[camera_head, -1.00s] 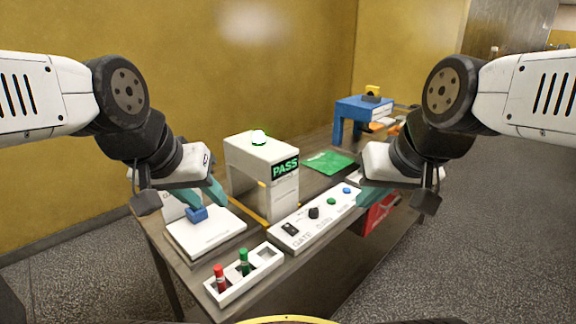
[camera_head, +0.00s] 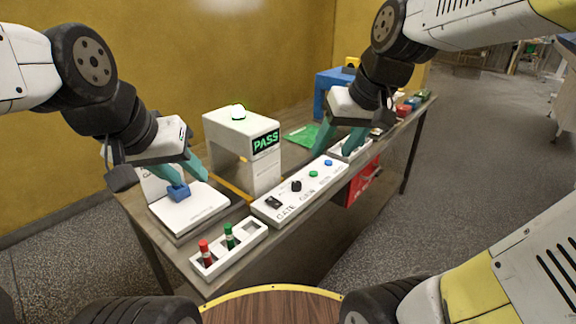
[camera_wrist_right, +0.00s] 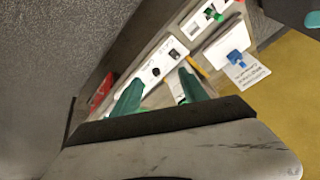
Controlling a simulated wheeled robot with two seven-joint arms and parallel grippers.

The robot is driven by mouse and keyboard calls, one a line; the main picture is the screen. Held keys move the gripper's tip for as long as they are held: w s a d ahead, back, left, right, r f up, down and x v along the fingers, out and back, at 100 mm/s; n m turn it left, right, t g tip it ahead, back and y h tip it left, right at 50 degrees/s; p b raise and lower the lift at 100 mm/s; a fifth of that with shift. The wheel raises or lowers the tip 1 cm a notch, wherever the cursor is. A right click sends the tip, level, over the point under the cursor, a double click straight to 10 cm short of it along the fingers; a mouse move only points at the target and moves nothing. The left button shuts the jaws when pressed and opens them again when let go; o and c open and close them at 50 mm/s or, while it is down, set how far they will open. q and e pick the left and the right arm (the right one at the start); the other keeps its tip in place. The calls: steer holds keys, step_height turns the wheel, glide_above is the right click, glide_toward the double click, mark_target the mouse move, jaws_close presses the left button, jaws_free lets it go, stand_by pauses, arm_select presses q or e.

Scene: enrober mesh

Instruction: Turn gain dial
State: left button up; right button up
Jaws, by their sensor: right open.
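The gain dial (camera_head: 296,186) is a black knob on a sloped white control panel (camera_head: 262,212), above the printed word GAIN. It also shows in the right wrist view as a small dark knob (camera_wrist_right: 156,71), beyond the fingertips. My right gripper (camera_head: 330,153) is open and empty, over the panel's far end, clear of the dial. In the right wrist view its two green fingers (camera_wrist_right: 159,78) are spread apart. My left gripper (camera_head: 178,181) is at a blue block (camera_head: 178,193) on a white plate; whether it grips the block is unclear.
A black switch (camera_head: 273,202), a green button (camera_head: 313,174) and a blue button (camera_head: 328,162) share the panel. A white box reading PASS (camera_head: 230,125) stands behind it. A tray (camera_head: 208,274) with red and green markers is in front. A red bin (camera_head: 362,182) hangs below.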

steer(key=w+a+f+n+g, duration=0.25)
steer(key=w+f, duration=0.35)
steer(key=w, duration=0.6)
steer(key=n+g+h, duration=0.2)
steer(key=h, duration=0.1)
glide_toward(296, 183)
steer(key=shift+s+d+f, duration=0.15)
steer(key=shift+s+d, duration=0.05)
steer(key=shift+w+f, duration=0.15)
steer(key=shift+f, duration=0.4)
step_height(296, 183, down, 7)
steer(key=shift+f, duration=0.1)
jaws_close()
